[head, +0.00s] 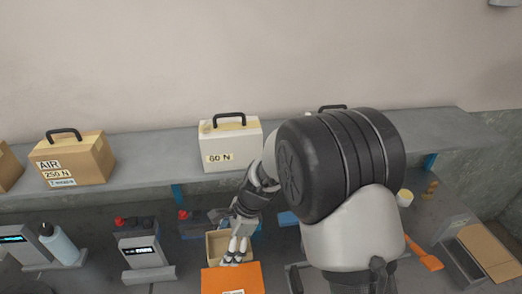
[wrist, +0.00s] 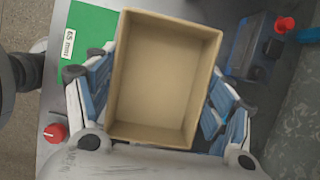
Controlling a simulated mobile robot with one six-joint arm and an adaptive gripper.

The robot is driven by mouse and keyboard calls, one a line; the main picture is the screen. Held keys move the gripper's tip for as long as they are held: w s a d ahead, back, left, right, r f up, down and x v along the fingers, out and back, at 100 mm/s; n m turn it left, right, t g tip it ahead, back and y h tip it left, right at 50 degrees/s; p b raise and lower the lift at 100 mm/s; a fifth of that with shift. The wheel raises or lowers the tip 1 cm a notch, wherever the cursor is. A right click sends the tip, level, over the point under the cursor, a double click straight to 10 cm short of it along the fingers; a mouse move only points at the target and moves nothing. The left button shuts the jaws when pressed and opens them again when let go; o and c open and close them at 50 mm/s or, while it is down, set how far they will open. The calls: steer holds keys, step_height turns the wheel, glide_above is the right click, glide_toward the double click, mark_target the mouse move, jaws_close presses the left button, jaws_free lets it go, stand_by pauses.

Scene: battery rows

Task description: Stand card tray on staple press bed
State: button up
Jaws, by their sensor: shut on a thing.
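The card tray (wrist: 165,75) is a tan, open-topped box, seen from above in the wrist view. My gripper (wrist: 155,100) has its blue-padded fingers on the tray's left and right sides, shut on it. In the head view the tray (head: 214,250) shows beside my gripper (head: 237,252), partly hidden by it. Under the tray in the wrist view is a grey surface with a green plate (wrist: 82,40) labelled 65 mm. I cannot tell whether this is the staple press bed, or whether the tray touches it.
An orange panel (head: 232,278) lies just in front of the tray. A device with red knobs (head: 140,248) and a bottle (head: 60,244) stand left. Boxes marked 250 N (head: 72,160) and 60 N (head: 230,142) stand on the back shelf (head: 150,143). My arm hides much of the right.

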steer(key=d+f+n+g+h+b, duration=0.1)
steer(key=d+n+g+h+b, duration=0.2)
steer(key=d+n, duration=1.1)
steer(key=d+h, duration=0.1)
steer(key=d, duration=1.1)
steer(key=shift+s+d+f+n, duration=0.15)
steer(key=shift+s+f+n, duration=0.05)
steer(key=shift+s+n, duration=0.15)
